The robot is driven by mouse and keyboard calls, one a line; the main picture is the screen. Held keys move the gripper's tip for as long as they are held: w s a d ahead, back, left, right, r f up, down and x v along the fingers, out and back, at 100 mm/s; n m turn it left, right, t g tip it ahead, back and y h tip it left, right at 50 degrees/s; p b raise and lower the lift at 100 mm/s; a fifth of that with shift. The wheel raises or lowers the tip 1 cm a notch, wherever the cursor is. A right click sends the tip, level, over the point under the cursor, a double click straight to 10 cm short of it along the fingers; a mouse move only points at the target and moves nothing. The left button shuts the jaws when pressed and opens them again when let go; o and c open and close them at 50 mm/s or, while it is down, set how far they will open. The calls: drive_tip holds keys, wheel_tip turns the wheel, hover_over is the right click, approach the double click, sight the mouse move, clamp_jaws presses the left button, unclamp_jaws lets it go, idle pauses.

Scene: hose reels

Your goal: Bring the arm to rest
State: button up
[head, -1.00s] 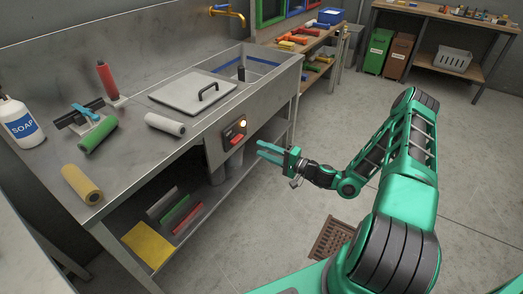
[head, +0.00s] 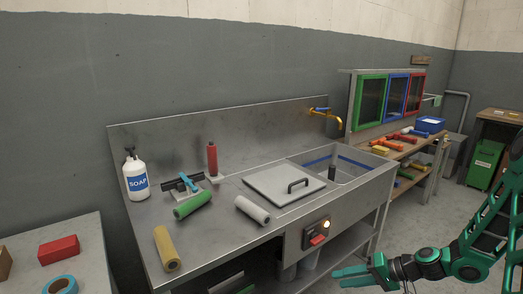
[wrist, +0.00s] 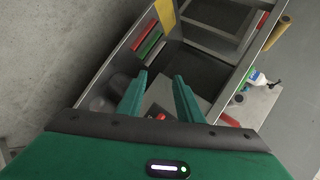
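My gripper (head: 352,275) is at the lower right in the head view, in front of the sink bench and below its control box (head: 316,232). The box has a lit amber lamp (head: 327,224) and a red lever (head: 318,240). In the wrist view my gripper (wrist: 160,76) shows two green fingers spread apart with nothing held between them. A red part, probably the lever, shows low between the fingers. My arm is bent at the right edge of the head view, partly cut off.
The steel sink bench (head: 228,236) carries paint rollers, a soap bottle (head: 137,177) and a grey lid (head: 284,184) beside the basin. A side table (head: 95,262) stands at the left. Open floor (head: 415,215) lies right of the bench.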

drive_tip(key=s+d+r+m+g+h, duration=0.1)
drive_tip(key=s+d+r+h, duration=0.2)
drive_tip(key=s+r, duration=0.4)
drive_tip(key=s+d+r+m+g+h, duration=0.1)
drive_tip(key=s+d+r, duration=0.5)
drive_tip(key=s, duration=0.8)
drive_tip(key=s+d+r+m+g+h, duration=0.2)
drive_tip(key=s+d+r+h, duration=0.3)
drive_tip(key=s+r, duration=0.5)
drive_tip(key=shift+s+g+h, duration=0.15)
drive_tip(key=shift+g+h, duration=0.25)
drive_tip(key=shift+h, duration=0.1)
drive_tip(key=shift+r, duration=0.1)
drive_tip(key=shift+w+f, duration=0.25)
drive_tip(key=shift+w, duration=0.4)
